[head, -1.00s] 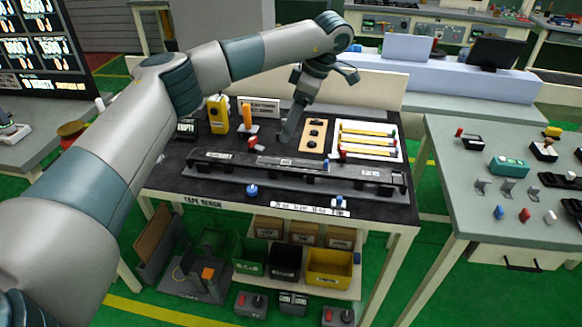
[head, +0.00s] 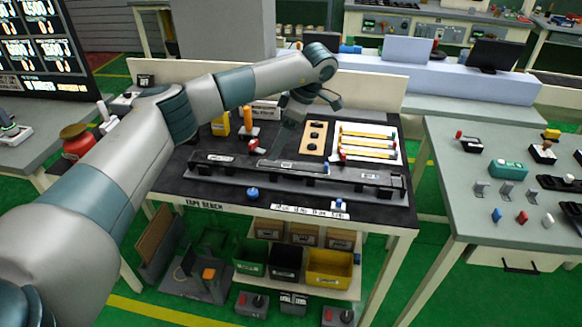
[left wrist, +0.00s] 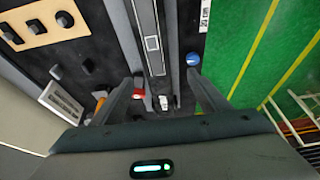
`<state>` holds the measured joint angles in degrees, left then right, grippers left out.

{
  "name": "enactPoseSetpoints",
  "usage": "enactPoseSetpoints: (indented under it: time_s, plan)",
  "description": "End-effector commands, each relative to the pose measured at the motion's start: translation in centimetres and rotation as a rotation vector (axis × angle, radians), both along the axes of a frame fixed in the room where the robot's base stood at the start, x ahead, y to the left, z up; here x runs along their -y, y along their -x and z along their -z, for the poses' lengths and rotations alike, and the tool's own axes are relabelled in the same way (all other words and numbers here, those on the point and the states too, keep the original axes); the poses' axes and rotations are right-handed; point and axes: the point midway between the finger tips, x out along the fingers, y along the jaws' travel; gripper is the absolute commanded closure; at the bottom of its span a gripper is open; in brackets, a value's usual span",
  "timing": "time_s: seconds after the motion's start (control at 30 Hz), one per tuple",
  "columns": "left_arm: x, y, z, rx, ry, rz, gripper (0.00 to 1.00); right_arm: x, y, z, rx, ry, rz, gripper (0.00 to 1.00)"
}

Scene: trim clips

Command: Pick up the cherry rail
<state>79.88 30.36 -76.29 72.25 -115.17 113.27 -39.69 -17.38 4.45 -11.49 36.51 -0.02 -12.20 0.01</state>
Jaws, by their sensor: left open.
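A long dark rail (head: 300,171) lies across the black bench in a low fixture. It looks black or dark grey; I see no cherry colour on it. My left gripper (head: 288,128) hangs above the bench behind the rail in the head view, its fingertips partly lost against the dark top. In the left wrist view the open fingers (left wrist: 165,90) stand apart on either side of the rail (left wrist: 150,42), with nothing held. I cannot tell its height above the rail. My right gripper is not in view.
Bins (head: 329,268) sit below. A grey side table (head: 450,185) stands right.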

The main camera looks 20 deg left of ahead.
Motion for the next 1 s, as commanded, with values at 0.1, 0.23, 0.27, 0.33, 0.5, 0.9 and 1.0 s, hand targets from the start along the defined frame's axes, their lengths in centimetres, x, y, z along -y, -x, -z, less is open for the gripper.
enactPoseSetpoints:
  time_s: [0.1,0.23,0.27,0.33,0.5,0.9,1.0]
  plan:
    - [-0.9,0.3,1.7,-0.003,0.000,-0.001,0.31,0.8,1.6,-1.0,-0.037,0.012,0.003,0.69]
    - [-1.6,0.4,3.6,-0.003,0.001,-0.001,0.31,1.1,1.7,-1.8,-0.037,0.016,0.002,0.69]
    - [-1.7,0.5,3.9,-0.002,-0.001,-0.001,0.31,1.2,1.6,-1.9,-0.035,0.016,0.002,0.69]
    - [-1.9,0.5,4.6,0.000,0.000,0.000,0.31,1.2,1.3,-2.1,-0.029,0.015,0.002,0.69]
    - [-2.1,0.5,5.2,0.000,0.001,0.000,0.31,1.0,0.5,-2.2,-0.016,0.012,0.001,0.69]
    - [-2.4,0.4,5.6,-0.001,0.000,0.000,0.31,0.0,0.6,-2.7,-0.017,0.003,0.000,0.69]
    - [-2.8,0.3,6.3,-0.002,0.000,-0.001,0.31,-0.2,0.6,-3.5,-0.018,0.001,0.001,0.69]
